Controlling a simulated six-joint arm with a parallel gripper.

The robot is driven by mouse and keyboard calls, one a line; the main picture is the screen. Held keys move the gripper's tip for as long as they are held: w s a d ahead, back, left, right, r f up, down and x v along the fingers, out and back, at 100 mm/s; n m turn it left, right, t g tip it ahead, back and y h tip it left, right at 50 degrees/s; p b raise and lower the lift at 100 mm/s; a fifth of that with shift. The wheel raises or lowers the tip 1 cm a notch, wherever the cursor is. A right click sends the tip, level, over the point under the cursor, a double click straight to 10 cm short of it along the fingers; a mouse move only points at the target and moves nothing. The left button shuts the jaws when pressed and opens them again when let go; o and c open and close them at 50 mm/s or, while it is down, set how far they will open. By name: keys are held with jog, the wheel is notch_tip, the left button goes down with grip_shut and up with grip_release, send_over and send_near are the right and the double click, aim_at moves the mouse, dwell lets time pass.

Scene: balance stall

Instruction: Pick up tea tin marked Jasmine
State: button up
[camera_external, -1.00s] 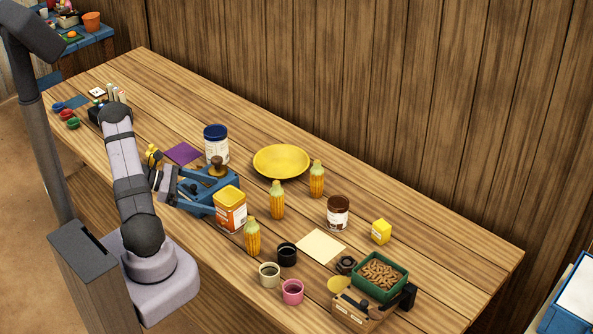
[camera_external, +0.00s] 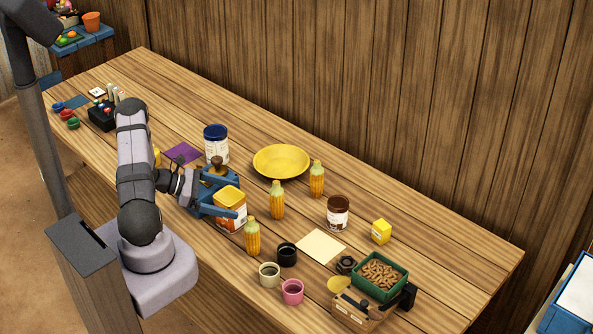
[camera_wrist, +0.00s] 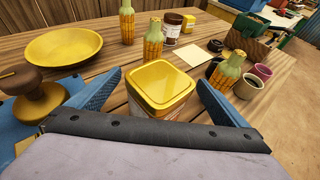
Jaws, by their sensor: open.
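An orange and white tea tin with a yellow lid (camera_external: 230,196) stands upright on the wooden table; its label is too small to read. In the wrist view the tin (camera_wrist: 160,86) stands between the two blue fingers of my gripper (camera_wrist: 155,100). In the external view my gripper (camera_external: 238,198) reaches the tin from the left, one finger on its far side and one across its near side. The fingers are open, with a visible gap to the lid on both sides in the wrist view. The lower part of the tin is partly hidden.
A wooden-knobbed tool (camera_wrist: 32,95) stands close left of the tin. Corn-shaped bottles (camera_external: 277,201) stand beyond it, one (camera_external: 252,237) close by at the front. A yellow plate (camera_external: 281,161), a blue-lidded jar (camera_external: 216,145) and cups (camera_external: 269,275) are around.

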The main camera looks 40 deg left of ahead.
jog(key=shift+w+d+f, duration=0.15)
jog(key=shift+w+d, duration=0.05)
jog(key=c, duration=1.3)
jog(key=shift+r, duration=0.2)
jog(key=shift+r+b, duration=1.3)
jog(key=shift+r, duration=3.55)
